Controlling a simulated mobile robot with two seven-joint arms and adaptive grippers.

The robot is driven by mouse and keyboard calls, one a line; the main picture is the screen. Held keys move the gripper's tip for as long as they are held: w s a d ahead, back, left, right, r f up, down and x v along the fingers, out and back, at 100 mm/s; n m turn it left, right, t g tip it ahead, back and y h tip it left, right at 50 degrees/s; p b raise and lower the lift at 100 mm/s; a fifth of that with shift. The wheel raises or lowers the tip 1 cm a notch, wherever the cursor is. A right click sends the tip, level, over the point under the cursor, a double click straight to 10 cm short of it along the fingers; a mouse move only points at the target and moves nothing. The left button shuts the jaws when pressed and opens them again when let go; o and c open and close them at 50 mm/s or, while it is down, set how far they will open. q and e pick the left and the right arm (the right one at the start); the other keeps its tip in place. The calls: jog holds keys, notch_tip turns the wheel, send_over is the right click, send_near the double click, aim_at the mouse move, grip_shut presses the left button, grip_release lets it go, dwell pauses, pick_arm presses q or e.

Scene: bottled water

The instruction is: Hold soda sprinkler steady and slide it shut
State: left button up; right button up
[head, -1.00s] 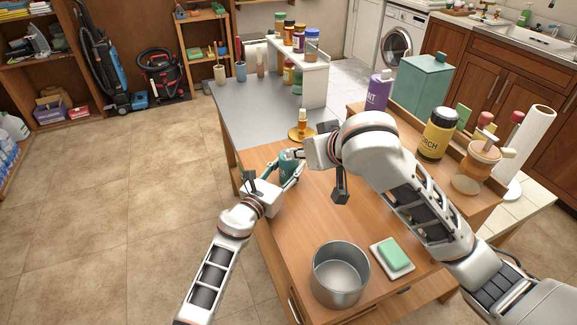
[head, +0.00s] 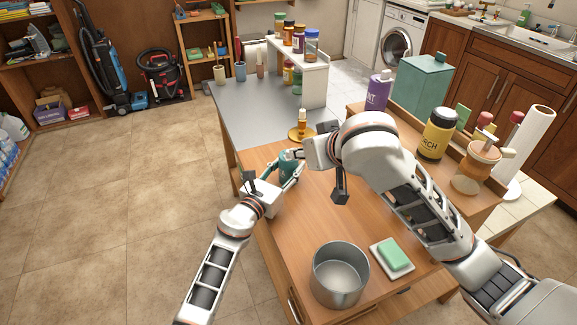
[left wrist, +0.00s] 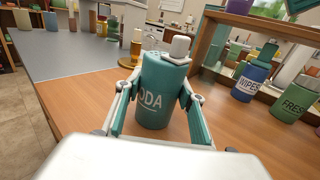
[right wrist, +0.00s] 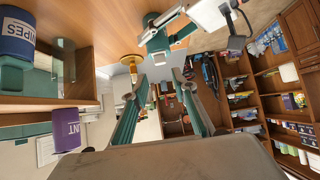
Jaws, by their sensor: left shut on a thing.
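The soda sprinkler is a teal canister (head: 287,170) standing upright on the wooden table. In the left wrist view its body (left wrist: 153,98) shows white letters reading "ODA". A pale block (left wrist: 180,46) sits at its top right edge. My left gripper (head: 289,176) is shut around the canister, one finger on each side. In the right wrist view, the fingers of my right gripper (right wrist: 163,86) are apart, with no object between them. They point toward the canister's top, near a small pale piece (right wrist: 160,59).
A small amber bottle (head: 302,122) on a round yellow base stands just behind the canister. A metal pot (head: 340,276) and a green sponge on a white dish (head: 392,254) are at the front. A yellow jar (head: 437,134) stands at right. The table's middle is clear.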

jog(key=c, duration=0.5)
jog(key=shift+s+a+f, duration=0.1)
jog(key=shift+s, duration=0.05)
grip_shut()
jog(key=s+d+f+m+t+y, duration=0.1)
jog(key=s+d+f+m+t, duration=0.2)
jog(key=m, duration=1.5)
jog(key=shift+s+d+f+t+y, duration=0.25)
jog(key=shift+s+t, duration=0.25)
jog(key=shift+s, duration=1.65)
jog(key=shift+a+y, duration=0.1)
jog(key=shift+y, duration=0.15)
